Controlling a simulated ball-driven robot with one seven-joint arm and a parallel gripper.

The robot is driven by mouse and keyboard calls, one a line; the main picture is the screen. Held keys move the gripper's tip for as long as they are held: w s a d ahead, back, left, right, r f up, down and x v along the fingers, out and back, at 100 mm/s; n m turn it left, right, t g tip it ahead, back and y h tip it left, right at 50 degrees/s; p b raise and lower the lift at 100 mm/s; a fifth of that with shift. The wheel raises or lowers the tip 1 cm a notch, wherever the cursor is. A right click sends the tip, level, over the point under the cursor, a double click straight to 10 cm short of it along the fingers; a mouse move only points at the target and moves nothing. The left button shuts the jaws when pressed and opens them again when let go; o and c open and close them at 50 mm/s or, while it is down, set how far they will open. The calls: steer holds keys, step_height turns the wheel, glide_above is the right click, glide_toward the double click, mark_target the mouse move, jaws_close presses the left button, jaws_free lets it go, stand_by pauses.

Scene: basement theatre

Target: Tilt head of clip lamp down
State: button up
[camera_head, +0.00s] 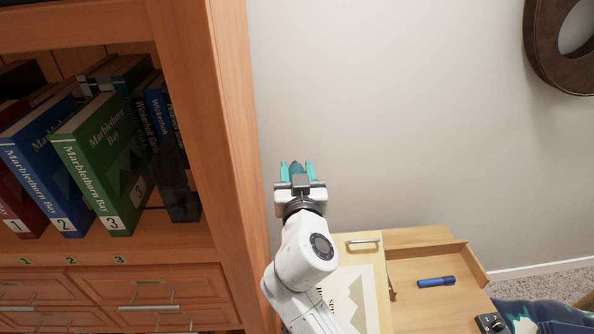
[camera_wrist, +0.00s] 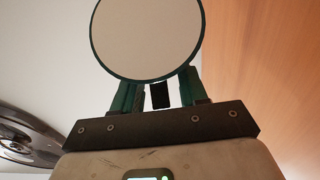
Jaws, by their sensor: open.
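My gripper (camera_head: 297,167) is upright against the pale wall in the head view, its two teal fingers apart. A small dark grey-teal piece stands between the fingers; I cannot tell whether it is part of the lamp. In the wrist view, a large round disc with a pale face and thin teal rim, which looks like the clip lamp's head (camera_wrist: 147,35), covers the fingertips of my gripper (camera_wrist: 160,92). A small black block shows between the fingers below the disc. The lamp's clip and arm cannot be made out, and contact with the fingers is unclear.
A wooden bookcase (camera_head: 205,110) with several numbered books stands close on the left. Below right are a wooden drawer unit with an open tray (camera_head: 430,300) and a blue marker (camera_head: 436,281). A dark round reel (camera_head: 560,45) hangs top right. The wall between is bare.

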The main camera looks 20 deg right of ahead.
jaws_close()
